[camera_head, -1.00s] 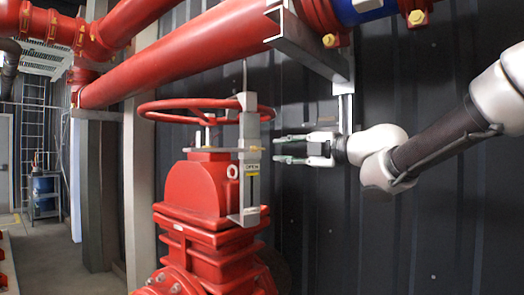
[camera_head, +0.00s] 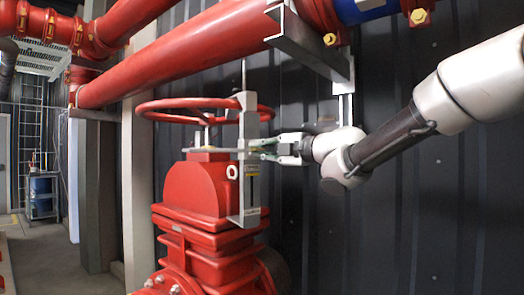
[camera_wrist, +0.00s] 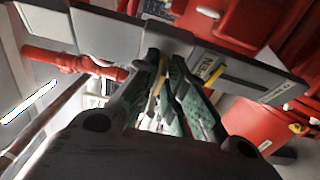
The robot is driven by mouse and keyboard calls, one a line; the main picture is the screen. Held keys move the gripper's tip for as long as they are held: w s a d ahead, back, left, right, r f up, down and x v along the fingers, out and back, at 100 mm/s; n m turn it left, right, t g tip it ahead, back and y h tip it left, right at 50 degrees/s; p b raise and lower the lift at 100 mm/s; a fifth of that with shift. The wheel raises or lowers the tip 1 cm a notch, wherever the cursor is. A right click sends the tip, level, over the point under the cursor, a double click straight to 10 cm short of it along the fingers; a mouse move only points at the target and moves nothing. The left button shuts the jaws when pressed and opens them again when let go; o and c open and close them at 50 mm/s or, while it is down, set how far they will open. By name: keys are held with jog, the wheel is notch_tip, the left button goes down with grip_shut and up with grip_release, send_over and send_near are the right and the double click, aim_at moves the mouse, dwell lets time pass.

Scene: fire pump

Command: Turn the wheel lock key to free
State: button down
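The red handwheel (camera_head: 160,104) sits on top of the red valve (camera_head: 195,190). A grey metal lock bracket (camera_head: 249,130) stands upright at the wheel's right side. My gripper (camera_head: 257,149) is at the bracket's right side, below the wheel rim, pointing left. In the wrist view its two green fingers (camera_wrist: 165,66) stand apart at the grey bracket plate (camera_wrist: 245,72), left of its yellow label (camera_wrist: 213,74). A small yellowish piece (camera_wrist: 157,85) shows between the fingers; I cannot tell if it is the lock key or if the fingers touch it.
A thick red pipe (camera_head: 190,55) runs above the wheel. A grey steel pipe support (camera_head: 310,48) hangs above my gripper. A dark corrugated wall (camera_head: 430,220) is close behind. Free floor (camera_head: 45,260) lies at the far left.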

dwell(0.5)
jog(key=m+t, duration=0.1)
jog(key=m, duration=0.4)
jog(key=shift+f+y, duration=0.15)
jog(key=shift+y, duration=0.25)
jog(key=m+t, duration=0.1)
jog(key=m, duration=0.2)
jog(key=m+t, duration=0.1)
jog(key=m, duration=0.2)
jog(key=shift+s+a+t, duration=0.1)
jog(key=shift+t, duration=0.3)
jog(key=m+t+h, duration=0.1)
jog(key=m, duration=0.4)
jog(key=shift+a, duration=0.1)
jog(key=shift+m+t+h, duration=0.5)
jog(key=shift+m+t, duration=0.05)
jog(key=shift+m, duration=0.75)
jog(key=shift+m+t+h, duration=0.5)
jog(key=shift+m+t, duration=0.05)
jog(key=shift+m, duration=1.05)
jog(key=c, duration=1.6)
grip_release()
jog(key=shift+c, duration=0.2)
